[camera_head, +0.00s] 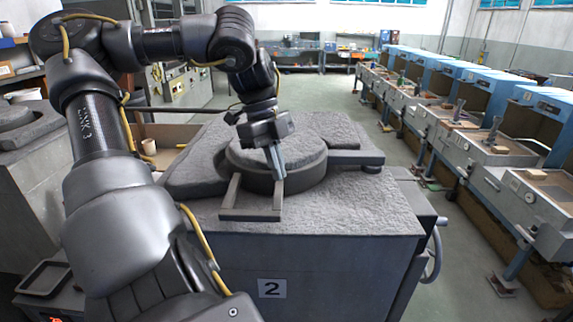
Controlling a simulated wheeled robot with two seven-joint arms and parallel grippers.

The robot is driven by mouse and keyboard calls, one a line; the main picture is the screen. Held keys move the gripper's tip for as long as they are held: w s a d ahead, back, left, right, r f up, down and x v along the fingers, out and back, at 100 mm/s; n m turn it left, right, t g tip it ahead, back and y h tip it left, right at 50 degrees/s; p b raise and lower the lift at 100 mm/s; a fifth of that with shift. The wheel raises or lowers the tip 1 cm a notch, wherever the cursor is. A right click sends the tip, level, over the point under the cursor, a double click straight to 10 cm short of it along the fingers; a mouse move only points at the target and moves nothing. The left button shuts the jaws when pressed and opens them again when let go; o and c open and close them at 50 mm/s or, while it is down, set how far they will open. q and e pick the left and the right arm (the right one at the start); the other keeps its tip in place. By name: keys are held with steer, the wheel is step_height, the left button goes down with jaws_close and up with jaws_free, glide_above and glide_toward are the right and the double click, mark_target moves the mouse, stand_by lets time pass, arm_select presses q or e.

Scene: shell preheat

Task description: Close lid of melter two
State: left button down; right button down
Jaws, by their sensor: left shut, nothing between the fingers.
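Melter two (330,265) is a grey box-shaped furnace with a rough top and a "2" plate on its front. Its round, thick grey lid (305,140) lies flat on the top. A bracket-like handle (250,214) reaches from the lid toward the front edge. My left gripper (279,176) points down at the lid's front side, by the right bar of the handle. Its fingers are shut with nothing between them. I cannot tell whether they touch the handle. The opening under the lid is hidden. My right gripper is not in view.
A flat arm (350,157) runs right from the lid. A curved metal handle (434,254) sticks out of the melter's right side. Another grey furnace (40,185) stands at left. A row of blue-hooded stations (480,95) lines the right, with open floor before it.

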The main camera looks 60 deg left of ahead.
arm_select(q)
steer(key=w+v, duration=0.1)
steer(key=v, duration=0.7)
steer(key=shift+w+r+b, duration=0.35)
steer(key=shift+w, duration=0.1)
